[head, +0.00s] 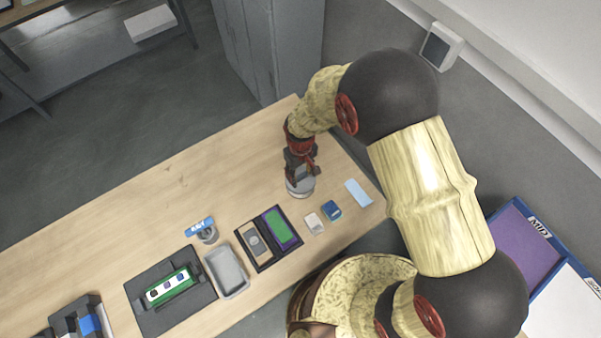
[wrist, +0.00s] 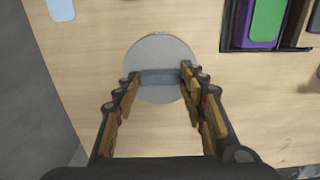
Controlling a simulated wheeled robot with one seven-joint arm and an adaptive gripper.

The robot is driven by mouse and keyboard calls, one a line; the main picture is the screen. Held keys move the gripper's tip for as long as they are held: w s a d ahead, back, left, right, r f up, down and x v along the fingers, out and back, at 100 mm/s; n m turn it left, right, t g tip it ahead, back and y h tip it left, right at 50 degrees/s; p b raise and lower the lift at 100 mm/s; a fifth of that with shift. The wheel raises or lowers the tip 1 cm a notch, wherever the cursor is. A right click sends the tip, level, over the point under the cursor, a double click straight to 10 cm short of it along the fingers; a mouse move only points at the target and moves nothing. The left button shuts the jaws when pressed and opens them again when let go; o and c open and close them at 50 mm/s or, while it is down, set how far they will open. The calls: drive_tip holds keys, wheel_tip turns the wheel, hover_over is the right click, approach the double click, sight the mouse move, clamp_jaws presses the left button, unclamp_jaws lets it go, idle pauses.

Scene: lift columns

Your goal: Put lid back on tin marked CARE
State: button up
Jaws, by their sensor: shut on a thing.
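A round light grey lid-like disc (wrist: 160,50) with a raised darker grey bar (wrist: 160,77) across it is below my gripper (wrist: 158,80) in the wrist view. My fingertips are at the two ends of the bar, and the gripper is shut on it. In the head view my gripper (head: 301,175) points down at the same round grey piece (head: 300,188) near the far right part of the table. I cannot tell whether a tin is under the disc or whether the disc rests on the table. No CARE mark is readable in either view.
A light blue card (head: 358,193), a blue block (head: 331,210) and a pale block (head: 314,223) lie nearby. The table's left far side is clear.

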drive_tip(key=o, duration=1.2)
drive_tip(key=shift+o, duration=1.4)
drive_tip(key=shift+o, duration=1.1)
drive_tip(key=shift+r+p, duration=2.15)
drive_tip(key=shift+r, duration=1.4)
drive_tip(key=shift+c, duration=1.1)
